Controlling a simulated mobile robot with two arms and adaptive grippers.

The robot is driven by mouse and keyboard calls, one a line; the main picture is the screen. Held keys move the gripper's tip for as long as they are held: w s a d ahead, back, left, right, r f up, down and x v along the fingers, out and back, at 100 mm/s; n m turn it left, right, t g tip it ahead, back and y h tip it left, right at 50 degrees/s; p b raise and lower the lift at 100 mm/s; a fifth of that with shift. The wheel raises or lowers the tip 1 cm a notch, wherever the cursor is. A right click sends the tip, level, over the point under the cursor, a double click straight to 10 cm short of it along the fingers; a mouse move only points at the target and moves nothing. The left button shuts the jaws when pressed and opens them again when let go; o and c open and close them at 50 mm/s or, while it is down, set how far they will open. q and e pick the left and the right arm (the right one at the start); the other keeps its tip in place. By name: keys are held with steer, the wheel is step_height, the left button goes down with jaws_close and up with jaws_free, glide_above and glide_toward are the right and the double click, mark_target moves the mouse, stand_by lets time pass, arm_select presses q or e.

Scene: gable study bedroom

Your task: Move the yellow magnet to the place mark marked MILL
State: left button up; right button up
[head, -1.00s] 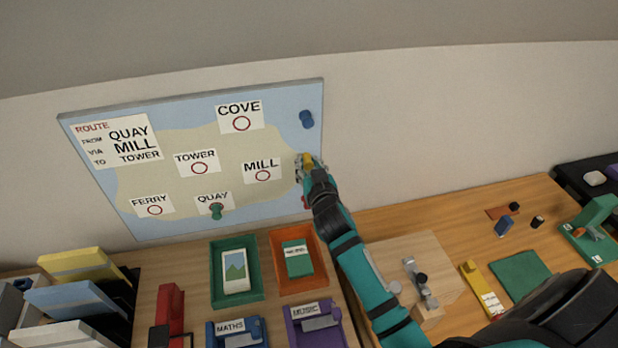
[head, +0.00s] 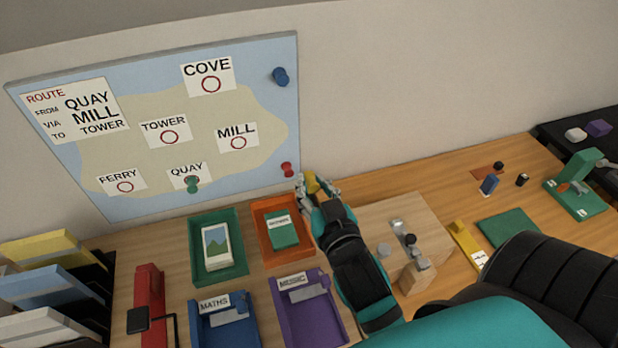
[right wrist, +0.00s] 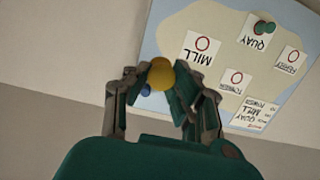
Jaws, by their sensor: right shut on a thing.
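The yellow magnet (right wrist: 161,76) is between the fingertips of my right gripper (right wrist: 163,85) in the right wrist view, clear of the board. In the head view my right gripper (head: 316,186) is shut on it just off the board's lower right corner, and a bit of the yellow magnet (head: 312,184) shows. The MILL mark (head: 238,142), a red ring on a white card, is empty, up and left of the gripper. It also shows in the right wrist view (right wrist: 202,44). My left gripper is not in view.
The map board (head: 150,85) leans at the wall. A green magnet (head: 193,185) is at QUAY; blue (head: 280,76) and red (head: 287,169) magnets sit on its right edge. Green (head: 196,262) and orange (head: 265,236) trays stand below. A wooden block (head: 418,275) is right of my arm.

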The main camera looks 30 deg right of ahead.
mark_target(312, 191)
steer(key=shift+s, duration=0.15)
steer(key=shift+v, duration=0.85)
steer(key=shift+s+a+f, duration=0.15)
steer(key=shift+s, duration=0.25)
steer(key=shift+s+a+p, duration=0.25)
steer(key=shift+s+p, duration=0.1)
steer(key=shift+s, duration=0.35)
steer(key=shift+w+f, duration=0.1)
steer(key=shift+f, duration=0.05)
